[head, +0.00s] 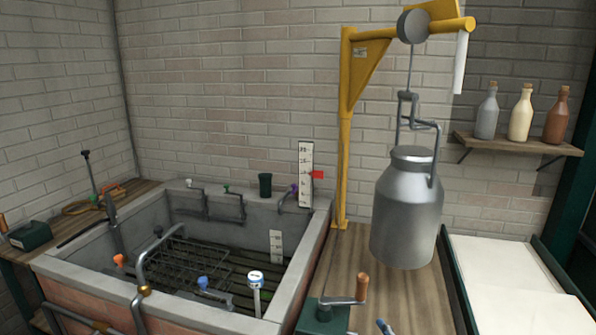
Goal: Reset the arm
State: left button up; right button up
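Neither of my grippers shows in the head view. A yellow crane (346,130) stands behind the wooden counter, its top beam reaching right. A grey pulley wheel (413,26) sits on the beam. A cable runs down from it to a grey hook and bail. A closed metal churn (407,215) is upright below these, over the counter; I cannot tell whether its base touches the wood. A crank with a brown handle (362,288) sits on a dark green box at the counter's front.
A stone basin (315,240) with a wire rack (175,262) inside fills the left. A white panel (500,265) lies right of the counter. A wall shelf (515,145) holds a grey bottle (487,115), a cream bottle (521,115) and a brown bottle (557,118).

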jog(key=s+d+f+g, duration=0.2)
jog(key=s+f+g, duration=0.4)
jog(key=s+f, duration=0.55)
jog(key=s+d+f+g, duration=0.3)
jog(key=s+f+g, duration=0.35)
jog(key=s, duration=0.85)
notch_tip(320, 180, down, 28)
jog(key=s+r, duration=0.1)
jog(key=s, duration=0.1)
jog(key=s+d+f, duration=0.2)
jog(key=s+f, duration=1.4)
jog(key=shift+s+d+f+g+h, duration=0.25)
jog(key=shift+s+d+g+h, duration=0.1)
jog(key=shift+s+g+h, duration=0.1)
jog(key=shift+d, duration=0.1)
